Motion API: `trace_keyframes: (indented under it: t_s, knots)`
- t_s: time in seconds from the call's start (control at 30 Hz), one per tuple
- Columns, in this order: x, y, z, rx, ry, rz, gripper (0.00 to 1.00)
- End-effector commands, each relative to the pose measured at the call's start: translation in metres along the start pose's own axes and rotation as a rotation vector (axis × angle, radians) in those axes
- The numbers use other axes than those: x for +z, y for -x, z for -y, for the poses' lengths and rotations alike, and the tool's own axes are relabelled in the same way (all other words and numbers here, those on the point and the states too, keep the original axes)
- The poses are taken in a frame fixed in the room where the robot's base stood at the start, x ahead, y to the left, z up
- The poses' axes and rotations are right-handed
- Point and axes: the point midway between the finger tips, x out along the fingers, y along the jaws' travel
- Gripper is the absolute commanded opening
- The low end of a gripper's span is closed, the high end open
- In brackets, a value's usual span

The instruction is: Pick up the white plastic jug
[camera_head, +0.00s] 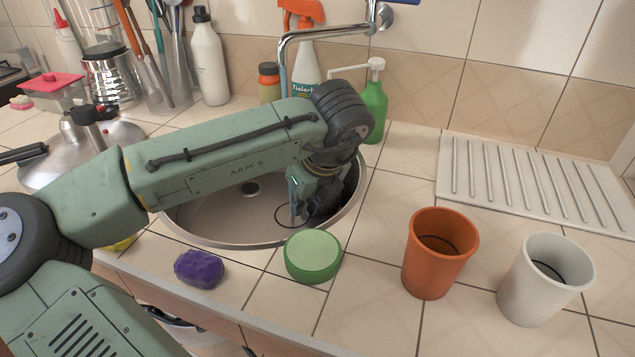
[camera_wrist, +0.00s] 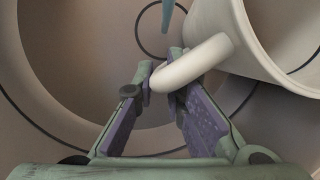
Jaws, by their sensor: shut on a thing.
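The white plastic jug (camera_wrist: 275,40) is at the upper right of the wrist view, cut off by the frame edge. Its rounded handle (camera_wrist: 205,60) passes between the purple-padded fingertips of my gripper (camera_wrist: 168,78). My gripper is shut on that handle. In the head view my gripper (camera_head: 312,208) reaches down into the round sink (camera_head: 210,218), and my arm hides the jug there. I cannot tell whether the jug touches the sink bottom.
A green round container (camera_head: 313,257) and a purple sponge (camera_head: 199,268) lie at the sink's front edge. An orange cup (camera_head: 420,262) and a white cup (camera_head: 530,290) stand to the right. A faucet (camera_head: 325,31) and green soap bottle (camera_head: 375,105) are behind my arm.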

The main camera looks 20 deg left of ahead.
Motion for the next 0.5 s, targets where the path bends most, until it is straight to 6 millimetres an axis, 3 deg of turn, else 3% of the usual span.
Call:
trace_keyframes:
  t_s: [0.5]
  knots:
    - [0.0018, 0.0033, 0.0002, 0.000, 0.001, 0.001, 0.00]
